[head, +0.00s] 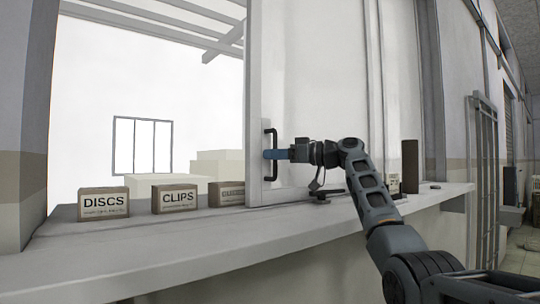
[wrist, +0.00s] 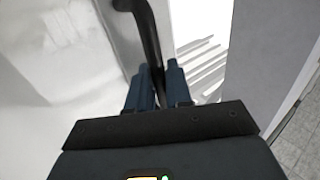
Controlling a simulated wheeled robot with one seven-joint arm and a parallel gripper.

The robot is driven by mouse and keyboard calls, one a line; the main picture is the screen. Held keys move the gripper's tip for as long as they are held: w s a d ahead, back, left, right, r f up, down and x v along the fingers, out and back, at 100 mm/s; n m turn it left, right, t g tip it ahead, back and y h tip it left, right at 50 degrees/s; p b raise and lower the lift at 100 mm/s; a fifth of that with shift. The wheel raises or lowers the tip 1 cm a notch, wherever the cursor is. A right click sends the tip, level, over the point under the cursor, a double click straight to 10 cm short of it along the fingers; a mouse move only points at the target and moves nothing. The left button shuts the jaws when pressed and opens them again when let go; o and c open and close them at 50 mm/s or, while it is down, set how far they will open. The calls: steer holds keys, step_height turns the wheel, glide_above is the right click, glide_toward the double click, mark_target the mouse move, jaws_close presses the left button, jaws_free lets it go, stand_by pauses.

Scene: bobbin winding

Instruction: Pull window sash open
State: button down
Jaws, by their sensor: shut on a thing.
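The window sash (head: 318,85) is a pale sliding panel on the right part of the window opening. A black bar handle (head: 272,153) stands upright on the sash's left edge strip. My gripper (head: 270,154) is at the handle, with its blue fingertips across the middle of the bar. In the wrist view the dark handle (wrist: 150,35) runs down between my two blue fingers (wrist: 157,88), which are shut on it. The opening left of the sash is clear, with a bright space beyond it.
Boxes labelled DISCS (head: 104,203), CLIPS (head: 175,198) and a third box (head: 227,193), partly behind the sash edge, stand on the sill (head: 200,238). A dark upright block (head: 410,166) stands on the sill right of my arm. A barred grille (head: 485,180) is on the far right wall.

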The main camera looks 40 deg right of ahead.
steer(key=shift+d, duration=0.1)
steer(key=c, duration=1.2)
jaws_free()
steer(key=shift+c, duration=0.2)
steer(key=b+v, duration=0.2)
steer(key=v, duration=0.6)
